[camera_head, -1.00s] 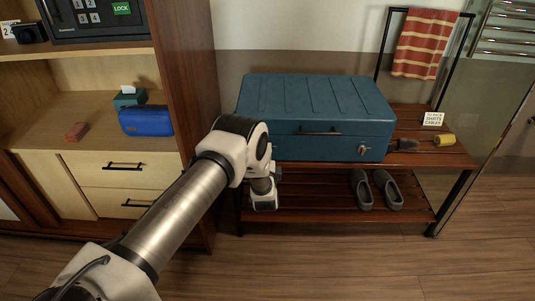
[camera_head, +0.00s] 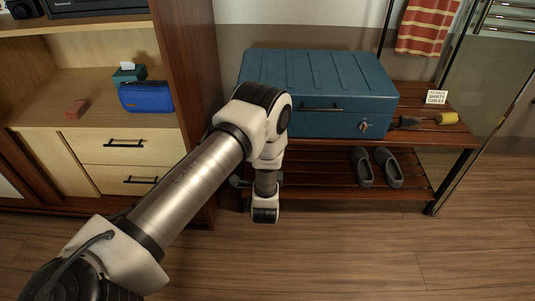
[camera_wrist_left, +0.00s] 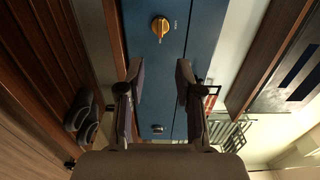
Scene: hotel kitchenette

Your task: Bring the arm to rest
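My left arm (camera_head: 190,190) reaches in from the lower left in the head view. It bends in front of the blue case and its wrist points down before the shelf rack. In the head view the left gripper is mostly hidden behind the arm links. In the left wrist view my left gripper (camera_wrist_left: 160,82) shows two dark fingers apart, with nothing between them. My right gripper is in neither view.
The blue case (camera_head: 320,85) lies on a slatted wooden rack (camera_head: 315,183), with grey slippers (camera_head: 375,168) below. A wooden cabinet (camera_head: 185,60) holding a blue pouch (camera_head: 146,97) stands at left. A glass panel (camera_head: 485,95) is at right. Floor in front is clear.

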